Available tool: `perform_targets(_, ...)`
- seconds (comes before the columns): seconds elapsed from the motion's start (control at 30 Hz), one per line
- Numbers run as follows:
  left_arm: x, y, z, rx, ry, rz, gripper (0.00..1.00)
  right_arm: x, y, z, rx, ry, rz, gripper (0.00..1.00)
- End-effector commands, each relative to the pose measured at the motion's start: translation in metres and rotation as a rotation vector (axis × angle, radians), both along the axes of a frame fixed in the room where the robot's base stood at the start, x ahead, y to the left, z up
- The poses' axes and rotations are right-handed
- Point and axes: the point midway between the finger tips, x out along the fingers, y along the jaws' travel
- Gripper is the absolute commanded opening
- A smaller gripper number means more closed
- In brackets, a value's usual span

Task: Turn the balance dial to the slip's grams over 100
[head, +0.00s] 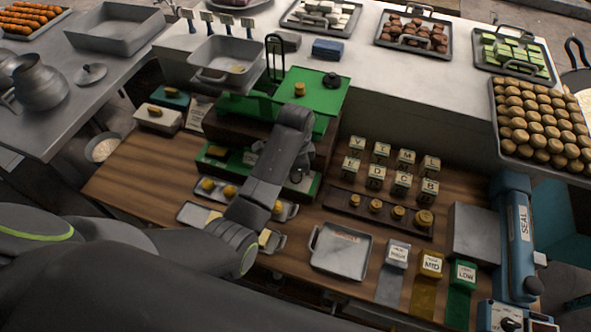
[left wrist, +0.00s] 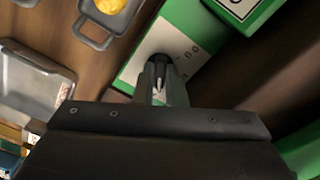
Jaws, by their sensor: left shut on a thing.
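The green balance (head: 318,92) stands at the back middle of the wooden bench, with a metal pan (head: 222,66) at its left. My left arm reaches across to its low front, and my left gripper (head: 297,176) is there, partly hidden by the arm. In the left wrist view my left gripper (left wrist: 160,80) is shut on a small dark dial, in front of a white scale plate (left wrist: 183,47) with dark marks on a green panel. The dial's setting is not readable. A pale paper slip (head: 198,113) stands left of the balance; its writing is too small to read.
Lettered cubes (head: 378,172) and a wooden strip of brass weights (head: 377,207) lie right of my left arm. An empty metal tray (head: 341,250) sits at the front. Small trays with yellow pieces lie beside the arm. A blue sealer (head: 515,235) stands at the right.

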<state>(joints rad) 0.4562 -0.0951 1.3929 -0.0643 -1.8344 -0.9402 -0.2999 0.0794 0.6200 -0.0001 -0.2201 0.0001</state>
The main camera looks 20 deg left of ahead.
Motion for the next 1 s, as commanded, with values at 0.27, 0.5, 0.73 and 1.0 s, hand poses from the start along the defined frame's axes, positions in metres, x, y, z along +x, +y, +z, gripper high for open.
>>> perform_targets(0.27, 0.0007, -0.001, 0.0007, -0.003, -0.003, -0.026, 0.0, 0.0002, -0.0015, 0.0002, -0.002, 0.0, 0.001, 0.36)
perform_targets(0.5, 0.0008, -0.001, 0.0007, -0.003, -0.003, -0.026, 0.0, 0.0002, -0.0014, 0.0002, -0.002, 0.0, 0.001, 0.36)
perform_targets(0.73, 0.0004, -0.0008, 0.0005, -0.002, -0.002, -0.025, 0.33, 0.0003, -0.0014, 0.0002, -0.002, 0.0, 0.001, 0.36)
perform_targets(1.0, 0.0011, -0.0007, 0.0014, -0.001, 0.0, -0.024, 0.33, 0.0003, -0.0013, 0.0002, -0.002, -0.001, 0.001, 0.36)
